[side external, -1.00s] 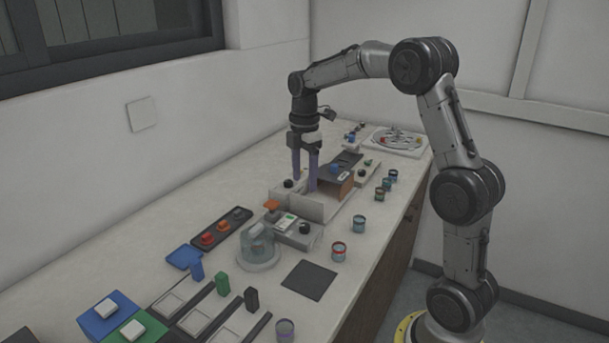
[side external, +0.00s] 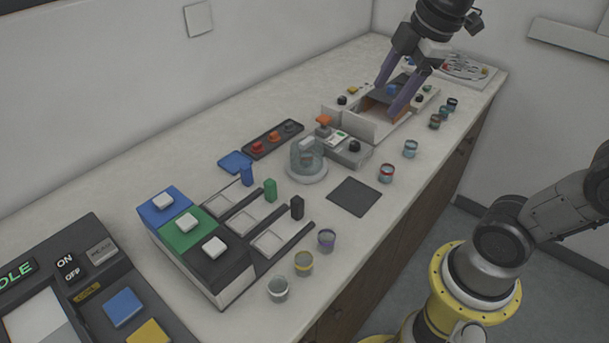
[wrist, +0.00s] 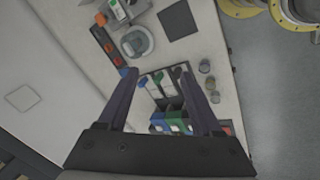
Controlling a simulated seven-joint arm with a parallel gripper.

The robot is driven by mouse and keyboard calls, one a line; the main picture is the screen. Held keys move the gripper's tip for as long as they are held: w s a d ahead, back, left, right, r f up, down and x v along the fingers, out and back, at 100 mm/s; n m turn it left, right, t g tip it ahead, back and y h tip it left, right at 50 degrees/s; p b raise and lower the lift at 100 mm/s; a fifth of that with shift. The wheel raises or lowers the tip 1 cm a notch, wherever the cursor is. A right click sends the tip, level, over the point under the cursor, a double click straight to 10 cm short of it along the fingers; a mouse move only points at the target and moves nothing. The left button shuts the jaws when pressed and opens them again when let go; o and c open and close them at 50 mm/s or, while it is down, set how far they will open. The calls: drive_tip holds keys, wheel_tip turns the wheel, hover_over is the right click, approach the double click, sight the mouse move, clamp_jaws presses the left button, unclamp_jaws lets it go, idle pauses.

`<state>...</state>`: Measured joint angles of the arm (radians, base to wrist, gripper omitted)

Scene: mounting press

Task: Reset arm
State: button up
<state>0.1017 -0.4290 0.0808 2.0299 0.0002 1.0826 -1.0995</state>
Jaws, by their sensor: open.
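My gripper (side external: 385,98) is open and empty, with its two purple fingers spread. In the side external view it shows in front of the mounting press (side external: 366,122), a pale box with an orange-brown inside, and hides part of it. I cannot tell the exact height between them. In the wrist view my gripper (wrist: 158,73) has nothing between its fingers; the bench with blue, green and black stations lies well below.
A clear dome (side external: 307,157) on a round base stands beside a small device with an orange knob. Several small jars, such as a red-rimmed one (side external: 386,173), line the front edge. A dark square mat (side external: 355,196) lies bare. A control panel (side external: 75,290) is at lower left.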

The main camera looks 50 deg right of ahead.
drive_tip(key=s+a+f+m+t, duration=0.1)
drive_tip(key=s+a+f+m, duration=0.1)
drive_tip(key=s+f+m, duration=0.5)
drive_tip(key=s+m, duration=0.2)
drive_tip(key=m, duration=0.2)
drive_tip(key=shift+s+a, duration=0.25)
drive_tip(key=shift+a, duration=0.05)
